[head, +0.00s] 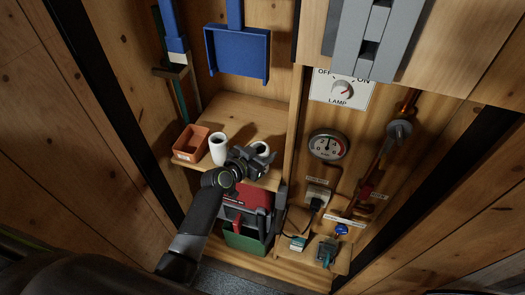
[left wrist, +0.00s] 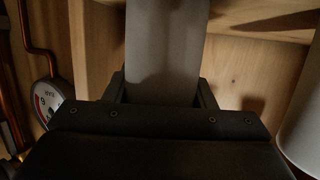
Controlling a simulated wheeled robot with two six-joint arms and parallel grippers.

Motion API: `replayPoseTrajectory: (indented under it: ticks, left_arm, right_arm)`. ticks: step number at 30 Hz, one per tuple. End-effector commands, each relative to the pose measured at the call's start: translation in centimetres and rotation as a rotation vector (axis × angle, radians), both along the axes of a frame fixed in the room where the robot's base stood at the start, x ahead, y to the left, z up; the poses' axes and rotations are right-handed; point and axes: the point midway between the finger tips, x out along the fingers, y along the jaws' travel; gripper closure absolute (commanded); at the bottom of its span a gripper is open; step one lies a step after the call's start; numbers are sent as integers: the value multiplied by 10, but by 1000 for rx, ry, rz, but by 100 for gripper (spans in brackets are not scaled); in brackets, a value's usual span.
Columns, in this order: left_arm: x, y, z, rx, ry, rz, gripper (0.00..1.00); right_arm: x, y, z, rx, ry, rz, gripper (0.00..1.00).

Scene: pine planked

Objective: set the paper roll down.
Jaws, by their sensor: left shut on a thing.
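My left gripper (head: 256,158) is shut on the paper roll (head: 262,147), whose pale top shows just beyond the jaws over the right part of the wooden shelf (head: 245,118). In the left wrist view the paper roll (left wrist: 165,50) is a grey-white cylinder between the two fingers (left wrist: 160,92). The jaws hide much of it in the head view, and I cannot tell whether its base touches the shelf. My right gripper is not in view.
A second white cylinder (head: 218,149) stands left of my gripper, beside a terracotta box (head: 191,144). It also shows in the left wrist view (left wrist: 303,130). A wooden upright (head: 294,140) and a gauge (head: 326,146) are to the right. The shelf's back is clear.

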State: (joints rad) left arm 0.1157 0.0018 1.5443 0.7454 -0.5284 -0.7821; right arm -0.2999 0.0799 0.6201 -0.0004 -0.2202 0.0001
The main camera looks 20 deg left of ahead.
Motion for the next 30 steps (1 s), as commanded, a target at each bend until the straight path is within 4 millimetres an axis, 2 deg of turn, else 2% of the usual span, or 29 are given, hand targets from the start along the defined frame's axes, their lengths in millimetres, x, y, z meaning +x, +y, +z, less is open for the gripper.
replayPoseTrajectory:
  ticks: [9, 10, 14, 26, 30]
  left_arm:
    - [0, 0, -4, 0, -1, 0, 73]
    - [0, 0, -3, 0, -1, 0, 46]
    - [0, 0, -2, 0, 0, 0, 29]
    - [0, 0, 3, 0, 0, 0, 28]
    - [-12, 6, 4, 1, -3, 0, 28]
  right_arm:
    - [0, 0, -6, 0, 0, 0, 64]
    - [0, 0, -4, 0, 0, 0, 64]
    - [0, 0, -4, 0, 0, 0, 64]
    - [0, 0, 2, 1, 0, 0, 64]
    - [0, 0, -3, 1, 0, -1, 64]
